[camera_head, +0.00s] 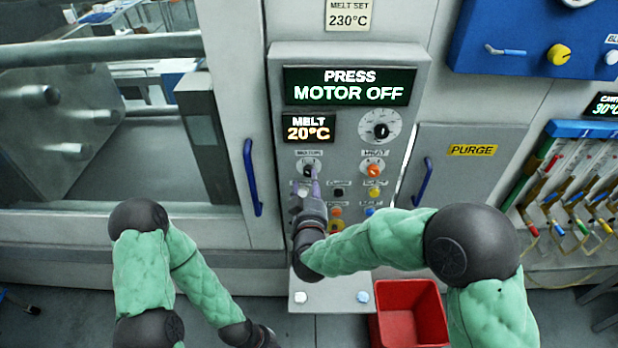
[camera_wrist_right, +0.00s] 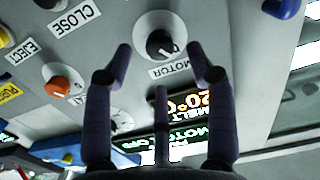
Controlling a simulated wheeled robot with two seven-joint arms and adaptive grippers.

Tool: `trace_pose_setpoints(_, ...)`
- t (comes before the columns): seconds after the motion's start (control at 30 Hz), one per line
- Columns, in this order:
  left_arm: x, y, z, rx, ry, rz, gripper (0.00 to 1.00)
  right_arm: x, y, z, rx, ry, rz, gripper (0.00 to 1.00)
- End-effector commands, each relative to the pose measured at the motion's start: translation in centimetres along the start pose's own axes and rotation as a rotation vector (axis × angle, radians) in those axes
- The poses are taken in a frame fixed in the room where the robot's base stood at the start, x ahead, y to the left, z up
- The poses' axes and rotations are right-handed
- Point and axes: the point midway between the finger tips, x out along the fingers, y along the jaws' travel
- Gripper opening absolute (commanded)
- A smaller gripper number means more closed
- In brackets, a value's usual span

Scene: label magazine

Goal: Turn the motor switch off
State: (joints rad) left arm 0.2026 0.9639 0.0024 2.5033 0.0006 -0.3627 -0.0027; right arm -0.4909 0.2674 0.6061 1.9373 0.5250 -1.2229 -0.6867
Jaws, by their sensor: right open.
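The motor switch (camera_head: 310,169) is a black knob on a white round plate, on the grey control panel (camera_head: 400,64). In the right wrist view the motor switch (camera_wrist_right: 160,43) has a white mark and the label MOTOR beside it. My right gripper (camera_head: 312,188) is just in front of it. In the wrist view its purple fingers (camera_wrist_right: 160,52) are spread open, one on each side of the knob, with a third below; contact cannot be told. The display (camera_head: 349,86) reads PRESS MOTOR OFF. My left arm hangs at the lower left, its gripper out of frame.
An orange knob (camera_head: 373,168) sits right of the motor switch, with a larger dial (camera_head: 380,128) above it and several small buttons below. A red bin (camera_head: 410,318) stands on the floor.

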Motion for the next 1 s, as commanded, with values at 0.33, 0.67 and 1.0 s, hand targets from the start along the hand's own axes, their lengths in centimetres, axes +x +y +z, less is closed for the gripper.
trace_pose_setpoints(0.33,0.0,0.0,0.0,0.0,0.0,0.0,0.0,-6.2,-0.1,-0.1,-0.002,0.001,-0.002,0.56)
trace_pose_setpoints(0.67,0.0,0.0,0.0,0.0,0.0,0.0,0.0,-7.6,0.0,0.0,-0.001,0.001,0.0,0.56)
trace_pose_setpoints(1.0,0.0,0.0,0.0,0.0,0.0,0.0,0.0,-7.5,0.0,0.0,-0.001,0.0,0.0,0.56)
